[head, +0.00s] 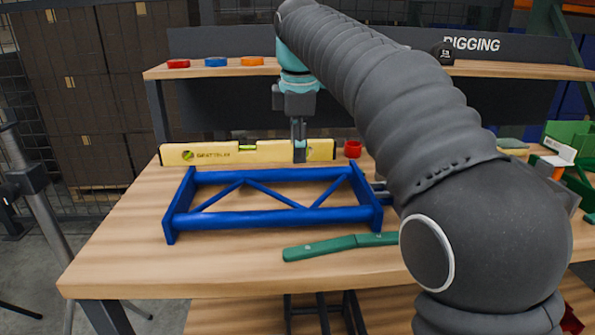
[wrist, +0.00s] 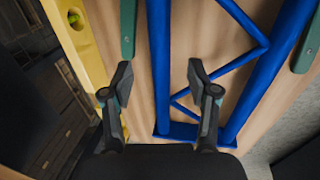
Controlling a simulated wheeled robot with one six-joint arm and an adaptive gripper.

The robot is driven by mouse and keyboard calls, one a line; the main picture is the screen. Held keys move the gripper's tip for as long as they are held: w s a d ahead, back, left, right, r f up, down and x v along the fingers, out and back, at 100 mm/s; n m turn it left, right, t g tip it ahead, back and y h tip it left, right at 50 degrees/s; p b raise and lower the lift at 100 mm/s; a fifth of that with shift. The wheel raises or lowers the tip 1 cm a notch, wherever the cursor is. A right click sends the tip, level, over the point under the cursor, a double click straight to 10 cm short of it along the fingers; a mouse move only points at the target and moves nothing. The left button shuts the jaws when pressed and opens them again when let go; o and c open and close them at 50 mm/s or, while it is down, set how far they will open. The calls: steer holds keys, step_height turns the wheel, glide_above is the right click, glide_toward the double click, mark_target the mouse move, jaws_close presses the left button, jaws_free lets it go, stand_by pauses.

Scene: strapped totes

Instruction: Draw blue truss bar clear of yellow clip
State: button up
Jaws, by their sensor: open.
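The blue truss bar (head: 270,217) lies on the bench, a frame of two long tubes with diagonal braces and end plates. It also fills the middle of the wrist view (wrist: 158,60). My gripper (head: 299,155) points down over its far long tube, between the truss and the yellow spirit level. In the wrist view my gripper (wrist: 163,80) is open and empty, with the far tube running between its fingers. I cannot tell the height gap. I cannot make out a yellow clip; the truss's right end is partly hidden by my arm.
A green-handled tool (head: 340,246) lies in front. Green items (head: 568,135) stand at the right. A shelf (head: 215,70) runs above the back. The bench's left front is clear.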

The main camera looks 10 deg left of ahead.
mark_target(298, 169)
steer(key=f, duration=0.2)
steer(key=w+f, duration=0.1)
steer(key=f, duration=0.2)
steer(key=f+b, duration=0.1)
steer(key=f, duration=0.2)
steer(key=shift+w+a, duration=0.15)
steer(key=shift+w, duration=0.1)
jaws_close()
